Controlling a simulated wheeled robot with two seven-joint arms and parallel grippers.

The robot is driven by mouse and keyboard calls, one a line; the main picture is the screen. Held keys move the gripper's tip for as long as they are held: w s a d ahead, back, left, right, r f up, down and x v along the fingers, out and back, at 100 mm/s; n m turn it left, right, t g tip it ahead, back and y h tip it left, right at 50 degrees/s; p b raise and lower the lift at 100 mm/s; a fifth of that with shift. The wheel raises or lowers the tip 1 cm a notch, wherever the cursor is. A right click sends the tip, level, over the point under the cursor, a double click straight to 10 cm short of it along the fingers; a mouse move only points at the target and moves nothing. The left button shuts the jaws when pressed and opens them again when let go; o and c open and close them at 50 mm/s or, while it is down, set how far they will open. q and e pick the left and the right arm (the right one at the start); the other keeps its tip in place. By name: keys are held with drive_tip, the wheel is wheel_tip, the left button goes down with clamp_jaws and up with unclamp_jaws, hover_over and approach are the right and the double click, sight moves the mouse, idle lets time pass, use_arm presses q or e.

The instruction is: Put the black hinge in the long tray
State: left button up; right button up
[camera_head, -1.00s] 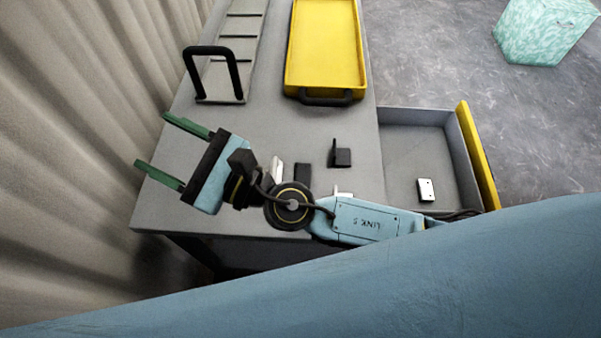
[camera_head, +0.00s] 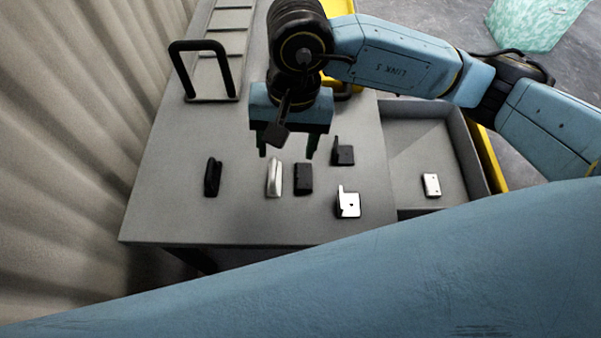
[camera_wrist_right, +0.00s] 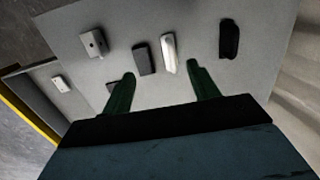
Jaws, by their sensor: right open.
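Black hinge-like pieces lie on the grey table: an L-shaped one (camera_head: 343,152), a flat block-like one (camera_head: 303,179) and a narrow one (camera_head: 213,176). I cannot tell for sure which is the task's hinge. My right gripper (camera_head: 287,150) is open and empty, pointing down behind the flat black and narrow white pieces. In the right wrist view its fingertips (camera_wrist_right: 160,72) are apart, with the flat black piece (camera_wrist_right: 144,60) beyond them. The long grey divided tray (camera_head: 232,20) with a black handle is at the back left. My left gripper is not in view.
A narrow white piece (camera_head: 274,177) and a white L-shaped piece (camera_head: 348,202) are close to the black ones. An open drawer (camera_head: 410,146) at the right holds a white piece (camera_head: 432,185). A yellow tray (camera_head: 338,7) is partly hidden by my arm. The table's left front is clear.

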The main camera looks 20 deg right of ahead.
drive_tip(key=w+d+h, duration=0.1)
drive_tip(key=d, duration=0.1)
hover_over(303, 175)
drive_tip(key=f, duration=0.7)
drive_tip(key=shift+s+a+f+b, duration=0.15)
drive_tip(key=shift+a+f+b, duration=0.1)
drive_tip(key=shift+b, duration=0.1)
drive_tip(key=f, duration=0.5)
drive_tip(key=shift+d, duration=0.25)
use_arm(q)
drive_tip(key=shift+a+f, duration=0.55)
use_arm(e)
clamp_jaws()
wheel_tip(303, 175, up, 9)
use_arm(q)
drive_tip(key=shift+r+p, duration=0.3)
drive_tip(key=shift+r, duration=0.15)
use_arm(e)
drive_tip(key=w+d+r+n, duration=0.3)
drive_tip(key=w+d+r, duration=0.2)
drive_tip(key=d, duration=0.5)
drive_tip(key=shift+w, duration=1.1)
